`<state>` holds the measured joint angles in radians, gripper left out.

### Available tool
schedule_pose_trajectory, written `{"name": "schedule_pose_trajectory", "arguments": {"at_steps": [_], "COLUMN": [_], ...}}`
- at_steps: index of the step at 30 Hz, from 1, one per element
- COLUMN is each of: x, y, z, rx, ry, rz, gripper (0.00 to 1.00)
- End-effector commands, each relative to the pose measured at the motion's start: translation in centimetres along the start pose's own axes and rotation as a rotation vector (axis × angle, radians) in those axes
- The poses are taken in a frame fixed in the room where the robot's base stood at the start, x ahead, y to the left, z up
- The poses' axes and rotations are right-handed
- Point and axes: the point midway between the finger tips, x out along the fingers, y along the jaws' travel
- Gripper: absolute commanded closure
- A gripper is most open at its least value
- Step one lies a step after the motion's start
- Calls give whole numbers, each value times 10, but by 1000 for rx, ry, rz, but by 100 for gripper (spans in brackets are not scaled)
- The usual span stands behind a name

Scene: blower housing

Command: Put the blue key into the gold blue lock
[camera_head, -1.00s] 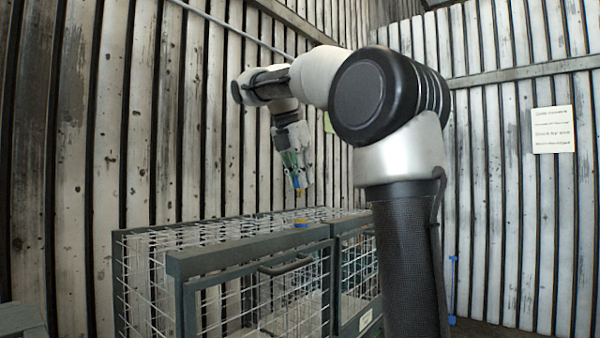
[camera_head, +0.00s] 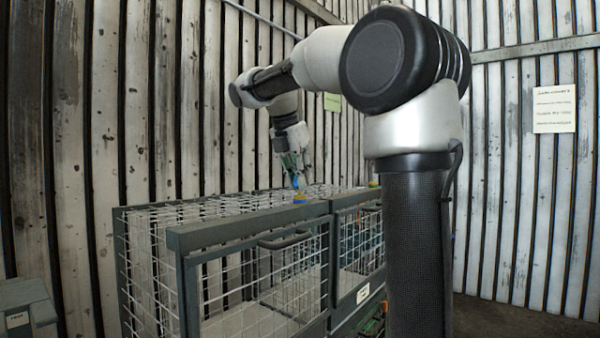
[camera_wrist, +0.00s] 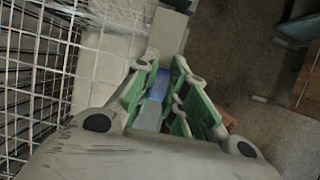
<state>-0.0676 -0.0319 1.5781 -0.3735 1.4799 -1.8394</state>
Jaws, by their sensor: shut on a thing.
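My gripper (camera_head: 293,168) points down above the front top edge of the wire cage and is shut on the blue key (camera_head: 296,182). The key also shows as a blue piece between the green finger pads in the wrist view (camera_wrist: 158,86). The gold blue lock (camera_head: 300,198) sits on the cage's top frame, directly below the key. The key's lower end looks close to or touching the lock; I cannot tell which at this size. I cannot make out the lock in the wrist view.
The wire cage (camera_head: 248,232) has a dark frame and a front handle (camera_head: 286,240). A second cage (camera_head: 358,245) adjoins it on the right, with a small yellow thing (camera_head: 374,184) on top. A ribbed wall stands behind. Open floor (camera_head: 510,312) lies to the right.

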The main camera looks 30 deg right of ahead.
Motion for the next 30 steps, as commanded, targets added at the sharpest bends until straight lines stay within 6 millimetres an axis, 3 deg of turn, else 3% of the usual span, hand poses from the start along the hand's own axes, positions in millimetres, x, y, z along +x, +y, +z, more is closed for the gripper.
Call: {"name": "schedule_pose_trajectory", "arguments": {"at_steps": [30], "x": [7], "y": [0], "z": [-3], "rx": [0], "ry": [0], "rz": [0], "gripper": [100]}}
